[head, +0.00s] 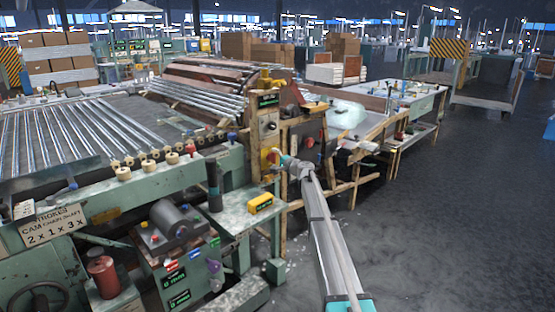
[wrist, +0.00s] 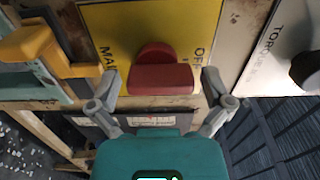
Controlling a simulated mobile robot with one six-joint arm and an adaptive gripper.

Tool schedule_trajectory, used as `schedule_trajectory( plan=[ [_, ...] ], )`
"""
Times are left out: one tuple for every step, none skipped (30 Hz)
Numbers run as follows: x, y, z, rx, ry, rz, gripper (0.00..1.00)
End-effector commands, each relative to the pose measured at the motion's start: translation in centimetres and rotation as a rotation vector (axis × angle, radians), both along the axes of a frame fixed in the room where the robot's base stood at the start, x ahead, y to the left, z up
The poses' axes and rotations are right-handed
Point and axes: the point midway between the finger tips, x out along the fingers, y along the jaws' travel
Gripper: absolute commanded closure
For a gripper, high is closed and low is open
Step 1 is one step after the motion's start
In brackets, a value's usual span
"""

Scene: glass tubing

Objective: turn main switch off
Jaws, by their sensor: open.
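The main switch is a red knob (wrist: 160,78) on a yellow plate (wrist: 115,28) in the wrist view. Its raised grip bar lies across the picture. The plate reads "MAI…" at the left, cut off, and "OFF" at the right. My gripper (wrist: 163,80) is open, with one grey finger on each side of the knob. Both fingers look apart from it. In the head view my gripper (head: 279,160) is at the yellow plate (head: 265,164) on the machine's upright post. There the knob is too small to make out clearly.
A white plate marked "TORQUE" with a dark knob (wrist: 308,70) is to the right in the wrist view. A yellow part (wrist: 40,48) sticks out at the left. In the head view a green shelf with a yellow box (head: 260,203) is below. Open floor (head: 450,230) is at the right.

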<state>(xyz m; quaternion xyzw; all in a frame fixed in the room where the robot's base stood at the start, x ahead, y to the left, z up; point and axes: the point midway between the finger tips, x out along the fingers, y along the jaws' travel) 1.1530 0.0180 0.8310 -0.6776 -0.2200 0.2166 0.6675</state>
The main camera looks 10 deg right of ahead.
Motion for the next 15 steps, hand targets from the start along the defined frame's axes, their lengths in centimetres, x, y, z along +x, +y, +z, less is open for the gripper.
schedule_trajectory(
  plan=[
    [0.0,0.0,0.0,0.000,0.000,0.001,0.00],
    [0.0,0.0,0.0,0.000,0.000,0.001,0.00],
    [-0.1,0.0,0.0,0.000,0.000,0.001,0.00],
    [-0.1,0.0,0.0,0.000,0.000,0.001,0.00],
    [-0.2,-0.1,0.0,0.000,0.000,0.001,0.00],
    [-0.3,-0.1,0.0,0.000,0.000,0.001,0.00],
    [-0.4,-0.2,0.0,0.000,0.000,0.001,0.00],
    [-0.6,-0.3,0.0,0.000,0.000,0.001,0.00],
    [-0.8,-0.5,0.0,0.000,0.000,0.001,0.00],
    [-1.0,-0.6,0.0,0.000,0.000,0.001,0.00],
    [-1.2,-0.7,0.0,0.000,0.000,0.000,0.00],
    [-1.6,-1.0,0.0,0.000,0.000,0.000,0.00],
    [-1.9,-1.2,0.0,0.000,0.000,0.000,0.00],
    [-2.2,-1.4,0.0,0.000,0.000,0.000,0.00],
    [-2.6,-1.7,0.0,0.000,0.000,0.000,0.00]
  ],
)
